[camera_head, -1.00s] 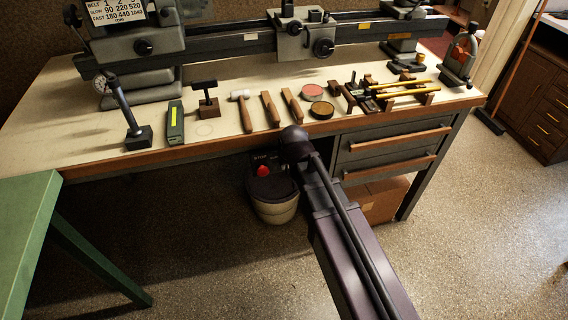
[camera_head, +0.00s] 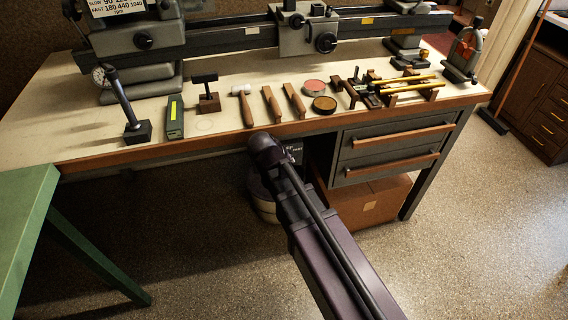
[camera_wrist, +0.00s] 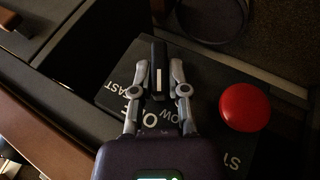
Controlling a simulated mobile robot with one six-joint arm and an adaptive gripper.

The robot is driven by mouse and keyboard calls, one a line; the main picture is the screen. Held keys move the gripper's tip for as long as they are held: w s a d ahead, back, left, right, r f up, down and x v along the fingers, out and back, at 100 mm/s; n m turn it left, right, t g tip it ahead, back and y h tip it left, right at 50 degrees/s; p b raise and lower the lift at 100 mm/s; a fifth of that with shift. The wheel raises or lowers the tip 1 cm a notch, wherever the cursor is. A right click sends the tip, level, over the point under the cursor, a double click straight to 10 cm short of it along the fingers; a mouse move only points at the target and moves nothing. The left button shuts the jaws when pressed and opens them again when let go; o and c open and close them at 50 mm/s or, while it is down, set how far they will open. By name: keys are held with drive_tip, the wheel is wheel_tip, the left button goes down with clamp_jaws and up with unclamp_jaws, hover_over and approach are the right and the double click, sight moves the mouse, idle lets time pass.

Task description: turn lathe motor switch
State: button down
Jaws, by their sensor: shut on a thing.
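The lathe motor switch is a black lever (camera_wrist: 159,62) with a white mark, on a dark switch box (camera_wrist: 125,83) with white lettering that includes SLOW and FAST. In the wrist view my gripper (camera_wrist: 158,76) has one grey finger on each side of the lever and is shut on it. A round red button (camera_wrist: 245,107) stands on the same box, right of the gripper. In the head view only a sliver of the switch box (camera_head: 296,153) shows under the bench edge. My arm hides the lever, red button and gripper there.
The lathe (camera_head: 260,38) stands on the bench (camera_head: 60,110), with several hand tools along its front. Drawers (camera_head: 395,145) and a cardboard box (camera_head: 370,204) are right of the switch area. A bucket (camera_head: 264,208) is partly hidden behind my arm. A green table (camera_head: 22,215) stands at left.

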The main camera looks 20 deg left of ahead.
drive_tip(key=shift+s+a+f+t+h+b, duration=0.2)
drive_tip(key=shift+s+f+t+h+b, duration=0.15)
drive_tip(key=shift+h+b, duration=0.25)
drive_tip(key=shift+r+n+t, duration=0.15)
drive_tip(key=shift+n+t, duration=0.1)
drive_tip(key=shift+n, duration=0.05)
drive_tip(key=shift+w, duration=0.1)
drive_tip(key=shift+r, duration=0.1)
drive_tip(key=c, duration=0.6)
unclamp_jaws()
drive_tip(key=shift+h, duration=0.3)
drive_tip(key=shift+c, duration=0.2)
drive_tip(key=shift+w, duration=0.1)
drive_tip(key=shift+r, duration=0.1)
